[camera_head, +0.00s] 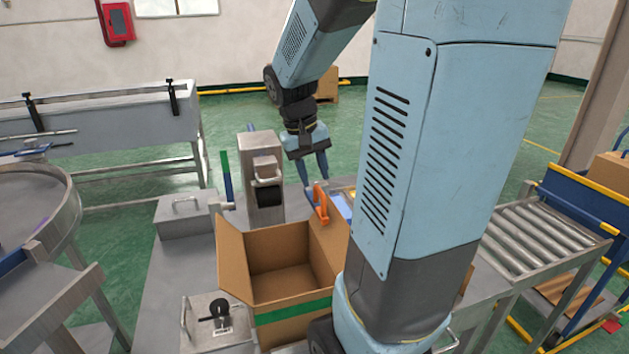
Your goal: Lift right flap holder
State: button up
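An orange flap holder (320,204) sits on the upper edge of the right-hand flap of an open cardboard box (262,240). It stands upright, and its lower part overlaps the flap. My gripper (313,181) points down just above and behind the orange holder in the picture. Its two fingers are spread apart with nothing seen between them. I cannot tell whether a fingertip touches the holder. The box's left flap stands up, and its inside looks empty. My large blue arm link hides the area right of the box.
A steel post unit (262,195) stands behind the box, beside a low metal block with a handle (183,216). A roller conveyor (540,240) lies to the right. A round metal table (30,215) is at the left. A small device (218,318) stands at the front left.

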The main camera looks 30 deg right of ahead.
jog(key=shift+x, duration=1.15)
grip_shut()
